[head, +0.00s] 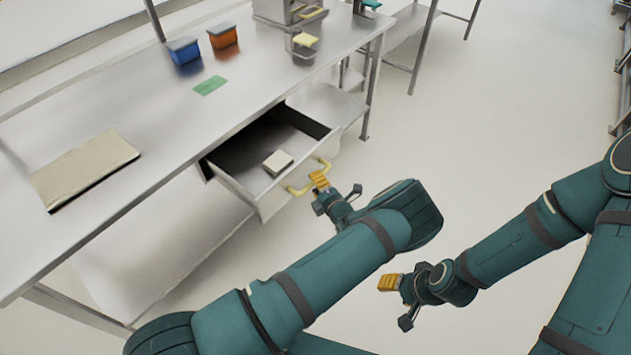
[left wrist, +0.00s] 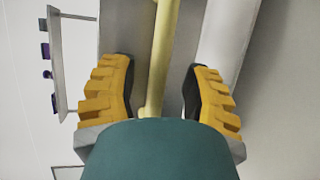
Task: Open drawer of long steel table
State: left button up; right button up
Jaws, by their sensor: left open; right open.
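The long steel table (head: 150,105) fills the left of the head view. Its drawer (head: 250,192) is pulled out under the tabletop and shows its dark inside. A small white box (head: 278,162) lies in it. The yellow drawer handle (head: 309,180) is on the drawer front. My left gripper (head: 320,181) is right at the handle. In the left wrist view the handle bar (left wrist: 160,60) runs between the two open fingers of my left gripper (left wrist: 158,92), apart from both. My right gripper (head: 392,290) is open and empty, away from the table over the floor.
On the tabletop are a blue bin (head: 184,51), an orange bin (head: 222,36), a green card (head: 210,85) and a beige flat board (head: 85,168). A lower shelf (head: 165,235) lies under the table.

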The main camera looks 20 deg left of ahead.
pick_arm(q)
jog(key=v, duration=1)
jog(key=shift+s+d+r, duration=0.15)
jog(key=shift+s+r, duration=0.05)
jog(key=s+a+f+n+g+h, duration=0.2)
jog(key=s+a+f+n+g, duration=0.15)
jog(key=s+n+g, duration=0.35)
jog(key=s+a+f+n+g+h, duration=0.1)
jog(key=s+a+f+n+g, duration=0.3)
jog(key=s+n, duration=0.45)
jog(key=s+d+n+g+h, duration=0.4)
jog(key=s+d+n+h, duration=0.2)
jog(key=s+n, duration=0.25)
jog(key=w+d+r+n+t+h, duration=0.1)
jog(key=w+r+n+t+h, duration=0.1)
jog(key=n, duration=0.9)
jog(key=w+r+n+t+h, duration=0.2)
jog(key=r+n, duration=0.4)
jog(key=n, duration=0.5)
jog(key=shift+d+r+t+h, duration=0.35)
jog(key=shift+t+h, duration=0.25)
jog(key=shift+h, duration=0.5)
